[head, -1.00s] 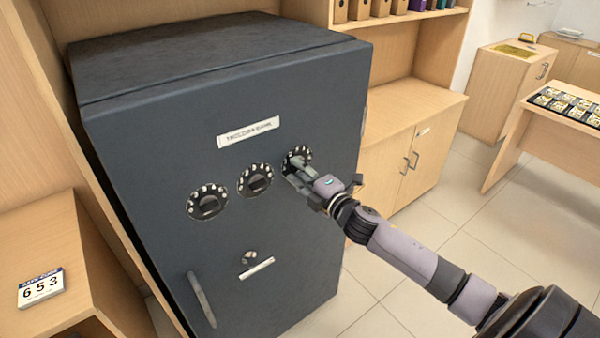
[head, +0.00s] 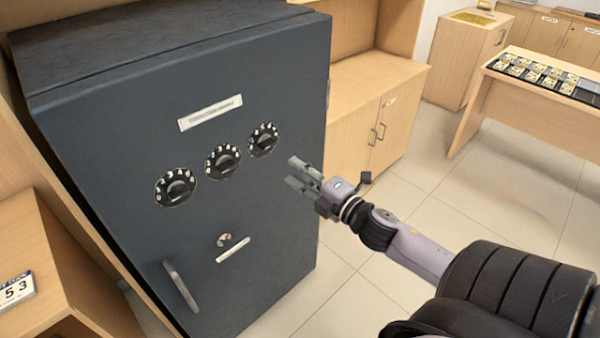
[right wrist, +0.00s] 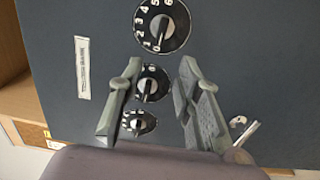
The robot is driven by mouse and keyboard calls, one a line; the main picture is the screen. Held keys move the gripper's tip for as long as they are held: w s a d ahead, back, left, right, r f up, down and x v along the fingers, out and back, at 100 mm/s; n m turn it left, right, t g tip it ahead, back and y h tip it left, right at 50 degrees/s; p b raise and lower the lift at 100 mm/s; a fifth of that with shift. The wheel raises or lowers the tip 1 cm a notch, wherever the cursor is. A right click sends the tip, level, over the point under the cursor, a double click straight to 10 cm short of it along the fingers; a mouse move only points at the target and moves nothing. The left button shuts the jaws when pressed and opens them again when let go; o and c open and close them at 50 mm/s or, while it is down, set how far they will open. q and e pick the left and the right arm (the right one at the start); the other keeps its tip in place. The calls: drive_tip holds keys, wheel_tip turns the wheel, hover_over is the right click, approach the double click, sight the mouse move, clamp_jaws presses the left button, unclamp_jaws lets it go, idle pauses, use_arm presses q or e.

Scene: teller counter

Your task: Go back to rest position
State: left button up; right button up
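My right gripper (head: 303,174) is in front of the dark grey safe (head: 262,245), to the right of its dials and apart from them. In the right wrist view its two fingers (right wrist: 150,105) are spread with nothing between them. The safe has a left dial (head: 175,187), a middle dial (head: 222,161) and a right dial (head: 263,139), each with a black knob and white numbers. All three dials also show in the right wrist view, the nearest dial (right wrist: 162,27) at the top. My left gripper is not in view.
The safe has a handle (head: 181,285) low on its door. A wooden cabinet (head: 350,125) stands right of the safe. A table (head: 540,107) with a tray is farther right. Tiled floor lies between.

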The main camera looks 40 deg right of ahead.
idle(0.5)
drive_tip(key=s+d+f+m+g+h, duration=0.1)
drive_tip(key=s+d+f+m+g, duration=0.15)
drive_tip(key=f, duration=0.95)
drive_tip(key=s+d+f+m+g+h, duration=0.1)
drive_tip(key=s+f+m+g, duration=0.25)
drive_tip(key=f, duration=0.75)
drive_tip(key=s+d+f+m+g+h, duration=0.1)
drive_tip(key=s+f+m+g+h, duration=0.2)
drive_tip(key=f, duration=0.9)
drive_tip(key=s+a+f+m+g+y, duration=0.25)
drive_tip(key=s+a+f+m, duration=0.2)
drive_tip(key=s+f, duration=0.85)
drive_tip(key=s+a+f+m+g, duration=0.1)
drive_tip(key=s+a+f+g, duration=0.1)
drive_tip(key=s+a+f, duration=0.4)
drive_tip(key=s+a+f+m+g, duration=0.2)
drive_tip(key=s+a+f, duration=0.4)
drive_tip(key=s, duration=0.7)
drive_tip(key=shift+a+g+y, duration=0.45)
drive_tip(key=shift+a+g, duration=0.15)
drive_tip(key=shift+g, duration=0.15)
